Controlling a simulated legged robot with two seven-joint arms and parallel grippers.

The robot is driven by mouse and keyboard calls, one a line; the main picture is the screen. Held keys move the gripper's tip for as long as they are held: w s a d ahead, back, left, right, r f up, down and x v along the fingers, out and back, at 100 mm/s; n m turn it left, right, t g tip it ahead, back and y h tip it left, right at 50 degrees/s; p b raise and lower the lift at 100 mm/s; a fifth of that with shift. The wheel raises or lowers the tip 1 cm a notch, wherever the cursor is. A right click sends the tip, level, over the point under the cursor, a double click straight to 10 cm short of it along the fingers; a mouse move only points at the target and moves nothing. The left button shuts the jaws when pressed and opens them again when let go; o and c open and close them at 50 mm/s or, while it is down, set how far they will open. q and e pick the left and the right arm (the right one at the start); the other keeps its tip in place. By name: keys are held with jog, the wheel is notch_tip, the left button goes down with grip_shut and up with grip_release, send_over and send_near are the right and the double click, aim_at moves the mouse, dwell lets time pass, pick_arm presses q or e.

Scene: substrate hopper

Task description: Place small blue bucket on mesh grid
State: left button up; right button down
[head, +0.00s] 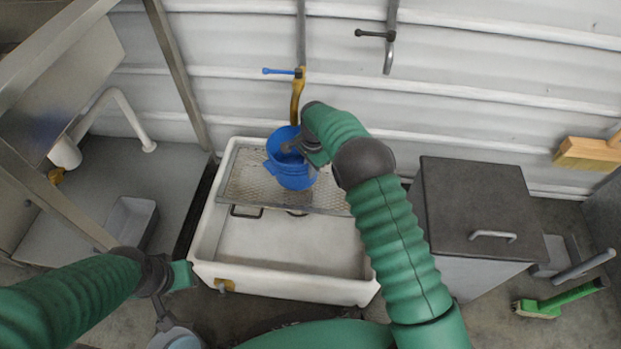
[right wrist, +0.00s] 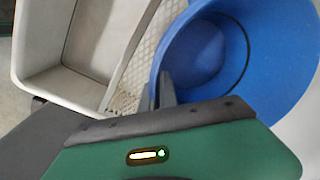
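The small blue bucket (head: 291,172) is upright over the mesh grid (head: 245,184), which lies across the back of a white tub. I cannot tell whether its base touches the grid. My right gripper (head: 292,148) is at the bucket's rim. In the right wrist view, its fingers (right wrist: 162,92) are close together on the rim of the bucket (right wrist: 205,55), one on each side of the wall. The mesh (right wrist: 140,60) shows beside the bucket there. My left gripper (head: 163,312) is low at the left, in front of the tub; its fingertips are unclear.
The white tub (head: 285,285) has an open front part. A yellow pipe with a blue-handled tap (head: 297,90) stands behind the bucket. A dark-lidded bin (head: 475,205) is at the right. A pale round object (head: 180,339) is below my left gripper. A metal frame (head: 180,75) stands left.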

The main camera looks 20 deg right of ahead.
jog(key=shift+w+d, duration=0.1)
jog(key=shift+w, duration=0.2)
notch_tip(320, 180, down, 4)
jog(key=b, duration=0.3)
jog(key=shift+b, duration=0.35)
jog(key=shift+r, duration=0.3)
jog(key=c, duration=1.6)
grip_release()
jog(key=shift+f, duration=0.1)
jog(key=shift+c, duration=0.2)
